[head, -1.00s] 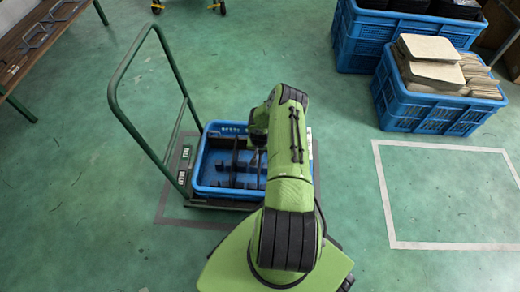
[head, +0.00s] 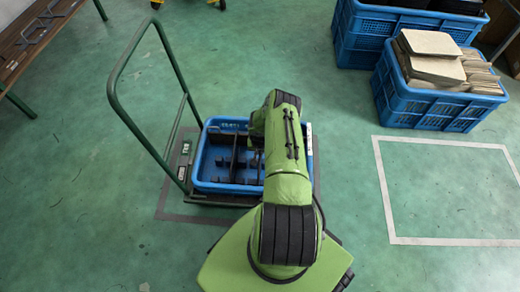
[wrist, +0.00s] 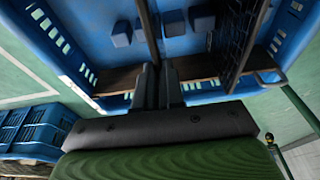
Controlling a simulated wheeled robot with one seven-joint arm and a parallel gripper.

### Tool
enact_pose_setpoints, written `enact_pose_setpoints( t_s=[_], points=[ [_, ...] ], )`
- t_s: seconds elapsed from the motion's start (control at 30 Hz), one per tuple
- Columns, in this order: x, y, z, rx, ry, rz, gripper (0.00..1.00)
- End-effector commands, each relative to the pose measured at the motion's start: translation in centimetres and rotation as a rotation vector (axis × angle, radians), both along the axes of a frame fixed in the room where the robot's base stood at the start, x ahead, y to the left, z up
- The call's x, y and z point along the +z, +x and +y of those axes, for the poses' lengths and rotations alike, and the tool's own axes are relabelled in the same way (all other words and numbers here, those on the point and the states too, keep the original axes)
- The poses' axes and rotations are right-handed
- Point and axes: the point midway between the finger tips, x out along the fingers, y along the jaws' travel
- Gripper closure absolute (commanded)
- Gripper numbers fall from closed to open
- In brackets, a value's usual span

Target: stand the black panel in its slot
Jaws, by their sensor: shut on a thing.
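The black panel (wrist: 150,35) shows edge-on in the wrist view as a thin dark strip running up from between my fingertips. My gripper (wrist: 163,78) is shut on it, over the blue tray (head: 228,189). In the wrist view the tray's wall (wrist: 62,42) has rows of openings. Another dark upright panel with a grid pattern (wrist: 245,40) stands to the right of the held one. In the head view my arm hides the gripper and much of the tray's right side. I cannot tell whether the held panel's lower edge is in a slot.
Several blue blocks (wrist: 173,22) rise from the tray floor. The tray sits on a cart with a tall green handle (head: 113,95) at left. Blue crates (head: 425,105) stand at the upper right, one holding tan boards (head: 432,43). The floor between is clear.

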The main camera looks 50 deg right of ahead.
Motion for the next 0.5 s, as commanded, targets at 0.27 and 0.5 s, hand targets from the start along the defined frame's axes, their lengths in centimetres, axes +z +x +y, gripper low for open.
enact_pose_setpoints(
  t_s=[0.27,0.5],
  points=[
    [-0.2,0.0,0.0,0.000,0.000,0.000,1.00],
    [-1.1,0.0,0.0,-0.001,0.001,-0.001,1.00]
  ],
)
